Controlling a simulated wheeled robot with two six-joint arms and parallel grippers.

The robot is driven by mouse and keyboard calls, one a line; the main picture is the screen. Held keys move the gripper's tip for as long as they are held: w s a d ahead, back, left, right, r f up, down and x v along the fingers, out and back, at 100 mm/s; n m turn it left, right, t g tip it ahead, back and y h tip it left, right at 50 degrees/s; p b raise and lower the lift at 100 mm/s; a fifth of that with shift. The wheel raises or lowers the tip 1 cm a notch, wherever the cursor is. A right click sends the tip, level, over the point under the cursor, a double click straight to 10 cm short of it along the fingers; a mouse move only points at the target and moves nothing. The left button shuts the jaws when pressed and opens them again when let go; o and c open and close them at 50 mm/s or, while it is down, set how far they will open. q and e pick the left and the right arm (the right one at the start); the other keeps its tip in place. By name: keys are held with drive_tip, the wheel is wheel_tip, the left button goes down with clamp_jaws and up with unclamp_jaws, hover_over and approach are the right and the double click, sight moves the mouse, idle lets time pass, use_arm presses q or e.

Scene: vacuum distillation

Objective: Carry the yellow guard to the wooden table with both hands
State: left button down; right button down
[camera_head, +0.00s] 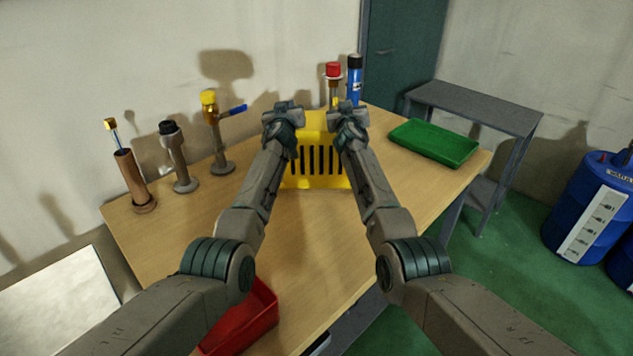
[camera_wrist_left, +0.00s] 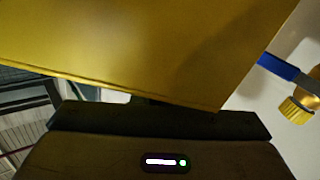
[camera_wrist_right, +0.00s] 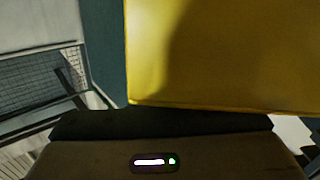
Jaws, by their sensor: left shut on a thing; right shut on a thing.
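The yellow guard (camera_head: 316,180), a panel with dark vertical slots, is upright over the wooden table (camera_head: 310,235), between my two forearms. My left gripper (camera_head: 284,108) is shut on its upper left part, and my right gripper (camera_head: 347,112) is shut on its upper right part. The guard fills much of the left wrist view (camera_wrist_left: 140,45) and the right wrist view (camera_wrist_right: 220,55). My arms hide its sides, and the fingertips are hard to see. I cannot tell whether its lower edge touches the table.
Three valve-like stands, one with a yellow top (camera_head: 209,98), are along the table's left side. A red-topped fitting (camera_head: 333,70) and a blue can (camera_head: 355,82) stand behind the guard. A green tray (camera_head: 434,143) is right, a red bin (camera_head: 245,318) front left. Blue drums (camera_head: 590,205) stand far right.

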use_arm(q)
drive_tip(key=shift+a+f+b, duration=0.2)
drive_tip(key=shift+f+b, duration=0.1)
drive_tip(key=shift+b, duration=0.1)
use_arm(e)
drive_tip(key=shift+d+f, duration=0.25)
drive_tip(key=shift+f, duration=0.3)
use_arm(q)
drive_tip(key=c, duration=1.8)
unclamp_jaws()
drive_tip(key=shift+f, duration=0.15)
use_arm(e)
drive_tip(key=c, duration=1.8)
unclamp_jaws()
drive_tip(key=shift+f, duration=0.15)
use_arm(q)
drive_tip(key=o, duration=0.3)
use_arm(e)
drive_tip(key=o, duration=0.3)
use_arm(q)
drive_tip(key=shift+o, duration=0.3)
drive_tip(key=shift+s+d, duration=0.1)
use_arm(e)
drive_tip(key=shift+o, duration=0.3)
drive_tip(key=shift+s+a+r, duration=0.15)
drive_tip(key=shift+r, duration=0.1)
